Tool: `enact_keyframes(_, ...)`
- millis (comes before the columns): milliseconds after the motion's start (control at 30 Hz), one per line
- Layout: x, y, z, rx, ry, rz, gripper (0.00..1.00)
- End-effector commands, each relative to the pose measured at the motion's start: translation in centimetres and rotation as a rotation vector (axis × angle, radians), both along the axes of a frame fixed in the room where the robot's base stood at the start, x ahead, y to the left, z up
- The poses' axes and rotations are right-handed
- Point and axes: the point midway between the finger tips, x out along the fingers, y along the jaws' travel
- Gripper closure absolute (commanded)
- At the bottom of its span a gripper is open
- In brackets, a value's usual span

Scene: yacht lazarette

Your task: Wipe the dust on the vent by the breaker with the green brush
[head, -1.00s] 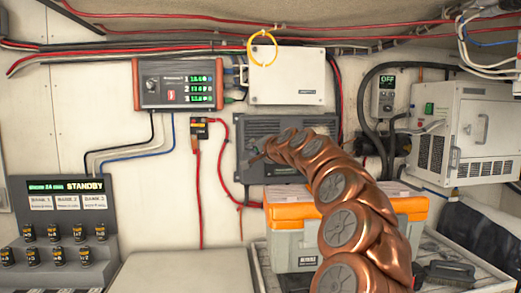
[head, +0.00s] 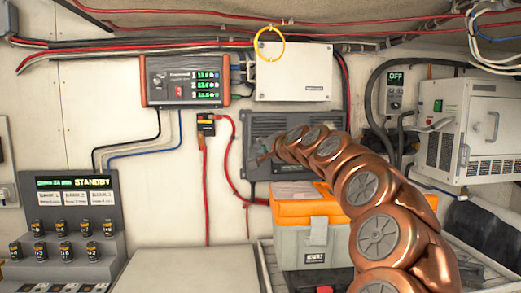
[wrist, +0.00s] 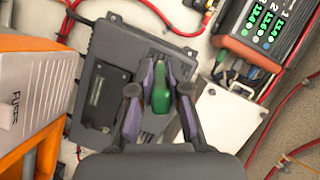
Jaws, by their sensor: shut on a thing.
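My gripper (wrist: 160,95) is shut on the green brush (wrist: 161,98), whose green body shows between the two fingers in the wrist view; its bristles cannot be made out. In the head view my arm's end reaches the front of a dark grey ribbed unit (head: 262,124) on the wall, which seems to be the vent. This unit lies behind the brush in the wrist view (wrist: 98,55). Whether the brush touches it I cannot tell. The small black breaker (head: 206,125) with an orange mark is just left of the unit. No dust can be made out.
An orange and grey toolbox (head: 290,211) stands below the unit, close to my arm. Red cables (head: 230,165) hang between breaker and unit. A display box (head: 185,82) and white box (head: 293,72) are above. A white cabinet (head: 480,130) is at right.

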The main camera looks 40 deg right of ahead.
Motion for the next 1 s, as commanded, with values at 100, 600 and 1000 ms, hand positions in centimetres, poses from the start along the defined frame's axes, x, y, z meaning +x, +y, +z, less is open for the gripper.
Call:
enact_keyframes(100,-0.8,0.7,-0.1,0.000,0.001,0.002,1.00)
enact_keyframes(600,-1.5,1.2,0.0,-0.001,-0.001,0.001,1.00)
enact_keyframes(1000,-3.6,2.8,-0.1,-0.001,0.001,0.001,1.00)
